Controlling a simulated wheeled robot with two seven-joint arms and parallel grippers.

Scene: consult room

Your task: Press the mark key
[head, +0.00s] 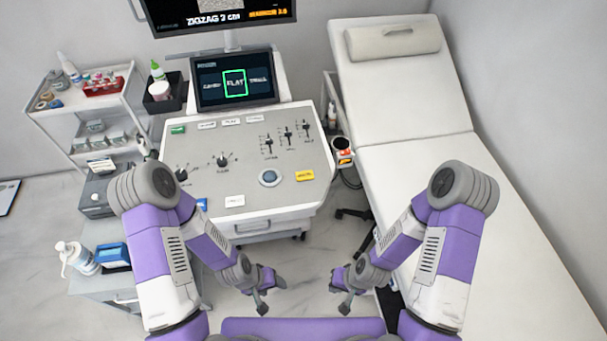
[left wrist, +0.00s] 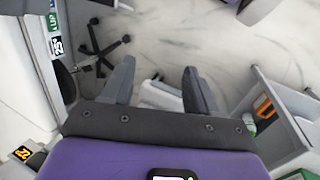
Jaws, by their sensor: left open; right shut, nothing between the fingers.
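The console panel (head: 210,170) stands ahead of me with several keys. These include a yellow key (head: 305,175) at the right, a white key (head: 235,201) near the front edge, a green key (head: 178,129) at the back left and a row of white keys (head: 232,121) along the back. Their lettering is too small to read, so I cannot tell which is the mark key. My left gripper (head: 266,291) is open and empty, in front of the console; its spread fingers show in the left wrist view (left wrist: 158,80). My right gripper (head: 342,290) is shut and empty, to its right.
A trackball (head: 269,177), sliders (head: 288,136) and knobs (head: 222,161) share the panel. A screen (head: 236,80) stands behind it, with "FLAT" framed in green. An exam couch (head: 440,160) is at the right, a supply trolley (head: 70,118) at the left. Open floor lies below my grippers.

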